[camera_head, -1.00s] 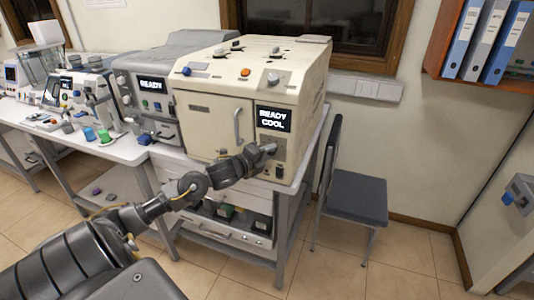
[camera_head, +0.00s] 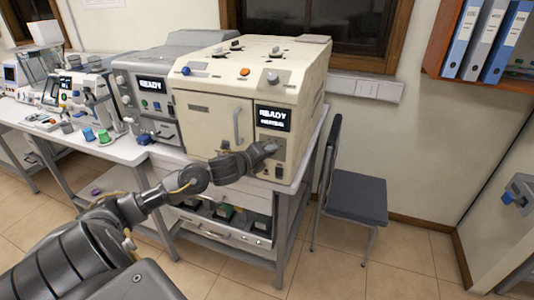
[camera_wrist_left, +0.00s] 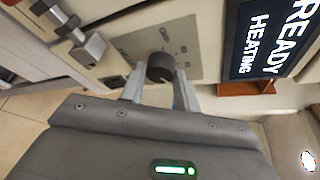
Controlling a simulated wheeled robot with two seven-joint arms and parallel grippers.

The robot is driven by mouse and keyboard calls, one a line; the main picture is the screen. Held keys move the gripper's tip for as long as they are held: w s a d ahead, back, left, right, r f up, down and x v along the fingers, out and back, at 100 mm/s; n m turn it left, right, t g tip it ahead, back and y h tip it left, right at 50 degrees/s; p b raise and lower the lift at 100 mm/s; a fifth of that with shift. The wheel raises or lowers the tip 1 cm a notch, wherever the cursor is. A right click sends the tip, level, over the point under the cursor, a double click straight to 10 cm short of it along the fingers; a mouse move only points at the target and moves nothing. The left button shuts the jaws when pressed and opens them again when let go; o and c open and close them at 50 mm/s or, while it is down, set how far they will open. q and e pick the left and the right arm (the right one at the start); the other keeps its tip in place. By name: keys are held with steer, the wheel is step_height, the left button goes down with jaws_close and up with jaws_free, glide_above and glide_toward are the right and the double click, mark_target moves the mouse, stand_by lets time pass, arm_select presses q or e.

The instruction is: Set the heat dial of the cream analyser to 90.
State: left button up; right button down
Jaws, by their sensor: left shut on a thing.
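The cream analyser (camera_head: 214,118) stands on the bench, with a screen (camera_head: 273,117) on its front. In the left wrist view the screen (camera_wrist_left: 268,40) reads READY HEATING. The heat dial (camera_wrist_left: 160,67) is a dark round knob on a grey marked plate below the screen. My left gripper (camera_head: 272,150) is at the front panel; in the left wrist view its two fingers (camera_wrist_left: 161,88) are on either side of the dial and shut on it. The dial's pointer and scale numbers are too small to read. In the head view the gripper hides the dial. My right gripper is out of view.
A grey machine (camera_head: 150,105) with its own READY screen stands to the left of the analyser. In the left wrist view, a metal latch or switch (camera_wrist_left: 88,48) sits near the dial. A dark chair (camera_head: 355,195) stands right of the bench, with open floor around it.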

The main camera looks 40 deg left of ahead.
arm_select(q)
steer(key=o, duration=1)
steer(key=shift+c, duration=0.2)
steer(key=b+v, duration=0.2)
steer(key=v, duration=0.8)
steer(key=shift+s, duration=0.4)
